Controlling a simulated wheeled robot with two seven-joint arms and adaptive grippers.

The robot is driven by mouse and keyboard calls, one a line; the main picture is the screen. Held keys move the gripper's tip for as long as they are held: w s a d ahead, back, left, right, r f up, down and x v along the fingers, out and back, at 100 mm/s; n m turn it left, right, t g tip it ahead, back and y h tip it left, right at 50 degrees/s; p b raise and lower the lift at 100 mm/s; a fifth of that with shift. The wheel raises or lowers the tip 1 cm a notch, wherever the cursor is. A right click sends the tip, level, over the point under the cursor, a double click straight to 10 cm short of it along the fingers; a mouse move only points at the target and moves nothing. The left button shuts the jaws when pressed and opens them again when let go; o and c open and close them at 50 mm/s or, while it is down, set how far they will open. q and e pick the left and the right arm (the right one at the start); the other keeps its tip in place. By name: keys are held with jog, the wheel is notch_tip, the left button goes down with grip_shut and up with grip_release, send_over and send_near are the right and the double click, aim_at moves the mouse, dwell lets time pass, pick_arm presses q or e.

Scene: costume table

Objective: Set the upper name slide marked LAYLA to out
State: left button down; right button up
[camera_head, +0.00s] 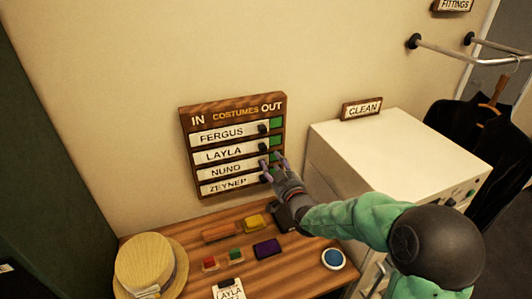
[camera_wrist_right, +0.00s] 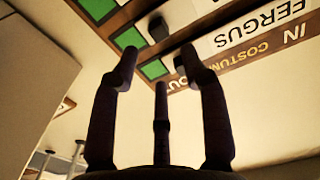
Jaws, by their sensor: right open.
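The LAYLA name slide (camera_head: 225,155) is the second row on the wooden in/out board (camera_head: 190,124). It sits towards the IN side, with green showing at the OUT end of its row. Its dark knob (camera_head: 263,146) is at the slide's right end, and it also shows in the right wrist view (camera_wrist_right: 158,28). My right gripper (camera_head: 271,160) is open and empty, its fingertips in front of the board's right side. In the right wrist view, the LAYLA knob appears just beyond and between the fingertips (camera_wrist_right: 159,50). Contact cannot be told. My left gripper is out of view.
Slides FERGUS (camera_head: 222,134), NUNO (camera_head: 226,169) and ZEYNEP (camera_head: 228,185) share the board, with knobs close by. Below, the table holds a straw hat (camera_head: 145,262), several small coloured items and a LAYLA tag (camera_head: 229,290). A white cabinet (camera_head: 385,142) stands right.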

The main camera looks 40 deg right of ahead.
aim_at(265, 150)
jog(key=x, duration=0.6)
jog(key=shift+w, duration=0.4)
jog(key=shift+d, duration=0.1)
grip_shut()
